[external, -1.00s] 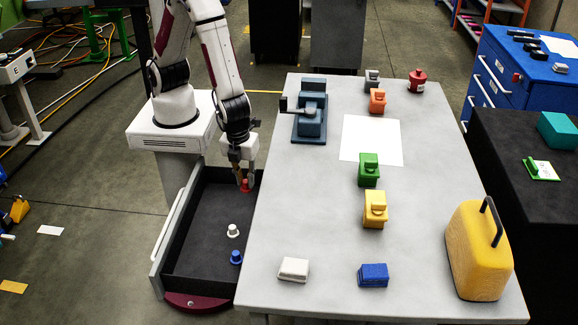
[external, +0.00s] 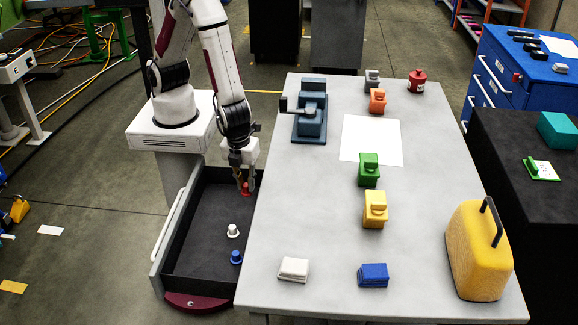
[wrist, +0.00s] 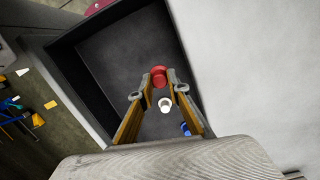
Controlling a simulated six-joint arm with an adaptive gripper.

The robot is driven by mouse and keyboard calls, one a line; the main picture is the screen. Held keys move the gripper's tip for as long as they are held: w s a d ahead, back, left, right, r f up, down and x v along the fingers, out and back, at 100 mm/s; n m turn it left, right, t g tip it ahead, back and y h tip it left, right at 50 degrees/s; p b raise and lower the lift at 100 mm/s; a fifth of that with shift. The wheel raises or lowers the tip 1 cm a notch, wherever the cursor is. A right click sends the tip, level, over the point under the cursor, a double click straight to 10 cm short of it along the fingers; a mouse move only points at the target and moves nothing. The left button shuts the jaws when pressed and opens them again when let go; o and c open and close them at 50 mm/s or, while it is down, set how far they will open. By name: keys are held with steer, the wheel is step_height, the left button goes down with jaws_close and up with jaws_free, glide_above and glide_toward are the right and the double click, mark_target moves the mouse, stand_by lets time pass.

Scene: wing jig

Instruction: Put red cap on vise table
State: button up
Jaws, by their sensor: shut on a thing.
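The red cap (external: 245,189) is between the fingertips of my gripper (external: 244,180), over the far right part of the open drawer. In the wrist view the red cap (wrist: 158,77) sits at the tips of both fingers of my gripper (wrist: 159,84), which is shut on it. I cannot tell whether the cap touches the drawer floor. The grey table (external: 290,220) stands right of the drawer, with a blue-grey vise (external: 310,115) near its far left corner.
A white cap (external: 233,231) and a blue cap (external: 236,257) stand in the black drawer (external: 195,235). The table's left edge runs close beside my gripper. Coloured blocks, a white sheet (external: 371,140) and a yellow case (external: 477,250) are on the table. Its left middle is clear.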

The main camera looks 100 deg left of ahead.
mark_target(246, 192)
steer(key=shift+f, duration=2.2)
steer(key=shift+f, duration=1.85)
steer(key=shift+f, duration=0.2)
steer(key=o, duration=0.8)
steer(key=shift+r, duration=0.15)
